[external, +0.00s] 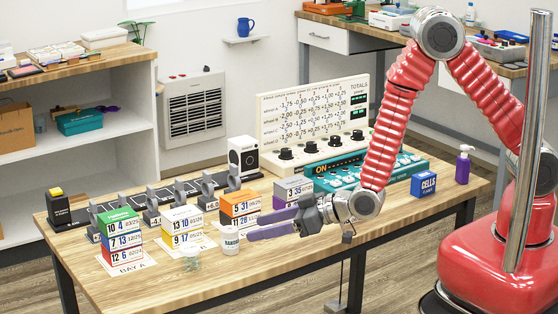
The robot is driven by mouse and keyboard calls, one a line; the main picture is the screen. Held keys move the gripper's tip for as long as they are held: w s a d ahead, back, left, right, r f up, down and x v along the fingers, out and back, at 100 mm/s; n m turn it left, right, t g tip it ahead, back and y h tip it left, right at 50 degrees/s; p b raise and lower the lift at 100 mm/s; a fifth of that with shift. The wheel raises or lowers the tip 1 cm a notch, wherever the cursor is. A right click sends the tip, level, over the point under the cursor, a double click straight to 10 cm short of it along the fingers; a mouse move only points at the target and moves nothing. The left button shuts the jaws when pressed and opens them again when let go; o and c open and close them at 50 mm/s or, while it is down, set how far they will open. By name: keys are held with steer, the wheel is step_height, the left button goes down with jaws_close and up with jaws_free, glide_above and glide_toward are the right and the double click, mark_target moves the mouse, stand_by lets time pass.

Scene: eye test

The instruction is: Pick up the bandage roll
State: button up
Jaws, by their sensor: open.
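The bandage roll (231,244) is a small white cylinder with dark lettering. It stands upright on the wooden table near the front edge, left of my gripper. My gripper (255,227) has purple fingers that point left toward the roll. It is open, and nothing shows between its fingers. The fingertips are close to the right side of the roll. I cannot tell from this one view how large the gap is or whether they touch.
On the wooden table (300,262), stacks of numbered boxes (120,239) stand left of and behind the roll. A glass-like item (191,259) is at its left. Behind are a teal panel (345,174) and a white chart board (312,115).

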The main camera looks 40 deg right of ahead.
mark_target(234, 234)
steer(key=x, duration=0.8)
steer(key=shift+x, duration=2.65)
steer(key=shift+c, duration=0.5)
steer(key=c, duration=1)
steer(key=shift+r, duration=0.1)
steer(key=shift+r, duration=4.95)
